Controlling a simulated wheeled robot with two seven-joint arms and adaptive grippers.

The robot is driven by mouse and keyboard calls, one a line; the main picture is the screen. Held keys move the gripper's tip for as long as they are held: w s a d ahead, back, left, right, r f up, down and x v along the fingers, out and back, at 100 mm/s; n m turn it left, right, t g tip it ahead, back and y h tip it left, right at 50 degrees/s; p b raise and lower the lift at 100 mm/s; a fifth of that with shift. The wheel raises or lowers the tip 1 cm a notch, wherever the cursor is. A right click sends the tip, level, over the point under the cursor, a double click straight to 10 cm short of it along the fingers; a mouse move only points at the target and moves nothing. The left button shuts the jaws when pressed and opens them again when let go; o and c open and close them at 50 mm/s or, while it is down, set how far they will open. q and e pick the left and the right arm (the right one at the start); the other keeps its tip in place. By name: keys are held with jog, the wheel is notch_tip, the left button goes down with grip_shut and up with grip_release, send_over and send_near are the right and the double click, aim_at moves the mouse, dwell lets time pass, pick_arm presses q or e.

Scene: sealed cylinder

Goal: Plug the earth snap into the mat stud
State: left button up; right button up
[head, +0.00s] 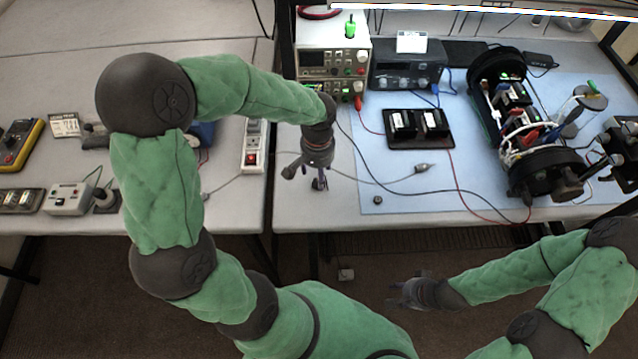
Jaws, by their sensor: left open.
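A small dark round stud (378,200) sits on the blue mat (400,202) near its front left corner. My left gripper (306,180) is open and points down over the grey bench, left of the mat. A small dark piece (320,184) shows at its right finger; I cannot tell whether it is the earth snap or part of the gripper. A grey lead passes behind the gripper and ends in a grey connector (421,169) on the mat. My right gripper (402,292) is in front of the bench, below its edge, apart from everything; its jaw gap is unclear.
A black tray with dark modules (419,128) lies behind the connector. Power supplies (333,62) stand at the back. Red and black leads cross the mat. The mat around the stud is mostly clear.

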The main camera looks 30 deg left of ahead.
pick_arm(q)
notch_tip(320, 180, down, 5)
jog(key=shift+d+f+b, duration=0.1)
jog(key=shift+d+b, duration=0.05)
jog(key=shift+b, duration=0.7)
jog(key=shift+c, duration=0.3)
jog(key=c, duration=1.1)
